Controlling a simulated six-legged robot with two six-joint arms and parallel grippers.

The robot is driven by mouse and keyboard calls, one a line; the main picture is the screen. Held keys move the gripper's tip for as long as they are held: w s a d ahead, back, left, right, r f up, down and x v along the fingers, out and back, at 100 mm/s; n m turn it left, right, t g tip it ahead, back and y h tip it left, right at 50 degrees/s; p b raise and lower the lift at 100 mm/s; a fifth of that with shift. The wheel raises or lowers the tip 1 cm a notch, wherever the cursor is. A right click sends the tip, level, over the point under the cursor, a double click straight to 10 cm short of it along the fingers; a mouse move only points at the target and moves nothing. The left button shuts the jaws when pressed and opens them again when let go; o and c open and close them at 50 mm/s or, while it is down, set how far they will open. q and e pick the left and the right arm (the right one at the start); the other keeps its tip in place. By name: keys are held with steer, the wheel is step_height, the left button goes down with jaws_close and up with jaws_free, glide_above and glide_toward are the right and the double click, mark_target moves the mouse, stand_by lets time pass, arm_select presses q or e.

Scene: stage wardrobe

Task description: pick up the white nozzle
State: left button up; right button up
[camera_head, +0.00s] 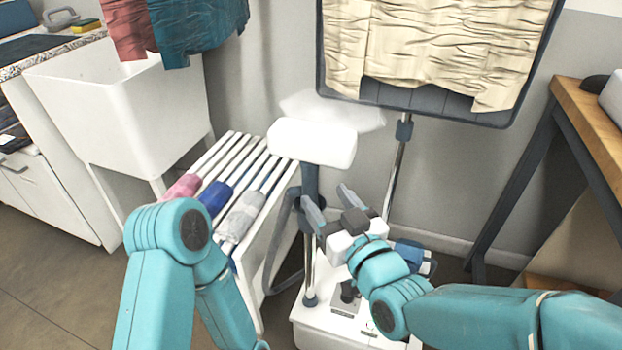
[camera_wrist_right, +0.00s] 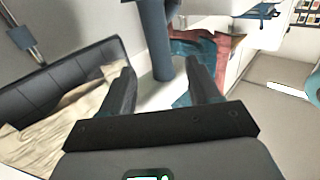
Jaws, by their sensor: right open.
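The white nozzle (camera_head: 313,142) is a wide, rounded block at the top of a blue-grey handle (camera_head: 310,182), in the middle of the head view. My right gripper (camera_head: 331,205) is open and empty, below and slightly right of the nozzle, close to the handle. In the right wrist view the picture is turned over; the handle (camera_wrist_right: 157,40) stands ahead of the open fingers (camera_wrist_right: 163,88), and a white surface, probably the nozzle, shows between them. No contact is visible. My left arm shows at lower left; its gripper is out of view.
A white rack (camera_head: 262,160) with rolled cloths stands left of the handle. A white sink (camera_head: 125,110) is farther left. A board with cream cloth (camera_head: 430,50) hangs behind, on a metal pole (camera_head: 393,170). A white base (camera_head: 345,325) is below. A wooden table (camera_head: 590,120) stands right.

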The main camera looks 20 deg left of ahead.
mark_target(314, 179)
steer(key=x, duration=0.7)
steer(key=shift+w+a+r+b, duration=0.2)
steer(key=shift+w+a+b, duration=0.05)
steer(key=shift+b, duration=0.15)
steer(key=shift+r, duration=0.1)
jaws_close()
